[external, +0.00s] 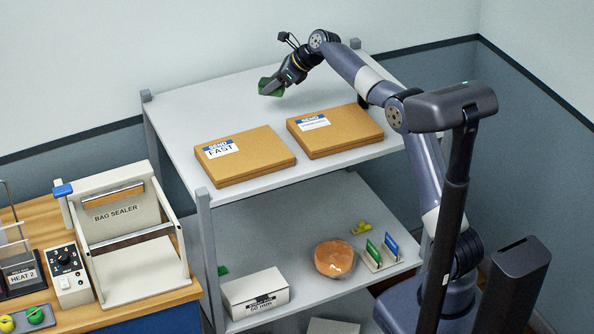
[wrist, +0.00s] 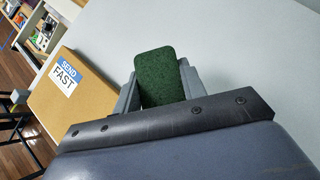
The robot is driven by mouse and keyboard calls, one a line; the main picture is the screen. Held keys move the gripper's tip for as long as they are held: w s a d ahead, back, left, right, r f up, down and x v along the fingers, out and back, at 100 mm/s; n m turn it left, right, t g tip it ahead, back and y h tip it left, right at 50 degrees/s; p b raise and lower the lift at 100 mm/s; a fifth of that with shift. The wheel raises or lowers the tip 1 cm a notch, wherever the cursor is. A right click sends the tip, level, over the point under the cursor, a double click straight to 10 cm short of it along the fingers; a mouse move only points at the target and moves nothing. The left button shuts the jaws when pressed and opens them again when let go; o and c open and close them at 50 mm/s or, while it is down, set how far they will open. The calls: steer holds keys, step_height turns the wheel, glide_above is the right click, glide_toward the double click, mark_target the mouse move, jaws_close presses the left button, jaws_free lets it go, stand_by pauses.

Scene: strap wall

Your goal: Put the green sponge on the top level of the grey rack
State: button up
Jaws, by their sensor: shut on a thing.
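The green sponge (external: 270,87) is between the fingers of my gripper (external: 276,83), at the top level of the grey rack (external: 220,105), behind the cardboard boxes. In the wrist view the sponge (wrist: 160,77) stands up between the grey fingers of my gripper (wrist: 158,92), which are shut on it. The pale rack top (wrist: 240,50) spreads out beyond it. I cannot tell whether the sponge touches the surface.
Two flat cardboard boxes, one marked SEND FAST (external: 245,155) and one to its right (external: 335,131), lie on the top level. The rack top behind and left of them is clear. A lower level holds a brown bowl (external: 334,258) and a white box (external: 255,292).

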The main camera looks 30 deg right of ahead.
step_height(320, 180, down, 8)
steer(key=shift+f, duration=0.15)
stand_by(0.3)
steer(key=o, duration=1)
steer(key=shift+f, duration=0.1)
steer(key=b+v, duration=0.1)
steer(key=v, duration=1.1)
steer(key=shift+b, duration=0.3)
